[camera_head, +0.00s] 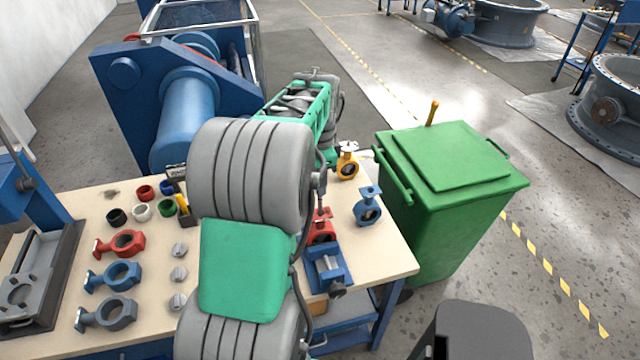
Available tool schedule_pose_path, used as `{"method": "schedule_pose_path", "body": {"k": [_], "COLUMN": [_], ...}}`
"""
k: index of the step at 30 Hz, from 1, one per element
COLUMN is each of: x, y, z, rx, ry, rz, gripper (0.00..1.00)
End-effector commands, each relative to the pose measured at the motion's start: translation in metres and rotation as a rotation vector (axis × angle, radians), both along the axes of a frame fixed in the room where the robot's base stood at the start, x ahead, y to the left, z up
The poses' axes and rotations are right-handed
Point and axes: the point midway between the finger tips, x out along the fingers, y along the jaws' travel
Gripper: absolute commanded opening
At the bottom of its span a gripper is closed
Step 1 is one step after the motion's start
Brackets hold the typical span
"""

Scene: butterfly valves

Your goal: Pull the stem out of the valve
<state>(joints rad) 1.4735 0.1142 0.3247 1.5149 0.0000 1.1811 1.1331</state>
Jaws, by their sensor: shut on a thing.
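A red valve (319,234) is held in a small blue vise (328,266) near the right end of the table. My gripper (321,207) is just above it, mostly hidden behind my grey and green arm. It is shut on the stem at the valve's top. The fingertips are small and partly covered, so the exact grip, and how far the stem sits in the valve, cannot be made out.
A blue valve (368,210) and a yellow valve (347,166) stand right of my gripper. Several valve bodies, rings and small grey parts lie on the table (70,205) at left. A green bin (450,185) stands beyond the right edge; a blue machine (185,110) is behind.

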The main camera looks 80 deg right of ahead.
Motion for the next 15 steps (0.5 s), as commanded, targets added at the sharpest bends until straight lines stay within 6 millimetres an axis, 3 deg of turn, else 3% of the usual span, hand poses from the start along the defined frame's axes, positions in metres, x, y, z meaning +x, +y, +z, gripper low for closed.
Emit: {"method": "schedule_pose_path", "body": {"k": [9,15], "x": [0.0,0.0], "y": [0.001,0.001], "z": [-0.001,0.015], "rx": [0.004,0.004], "ry": [0.0,0.0], "rz": [0.0,0.0], "gripper": [0.0,0.0]}}
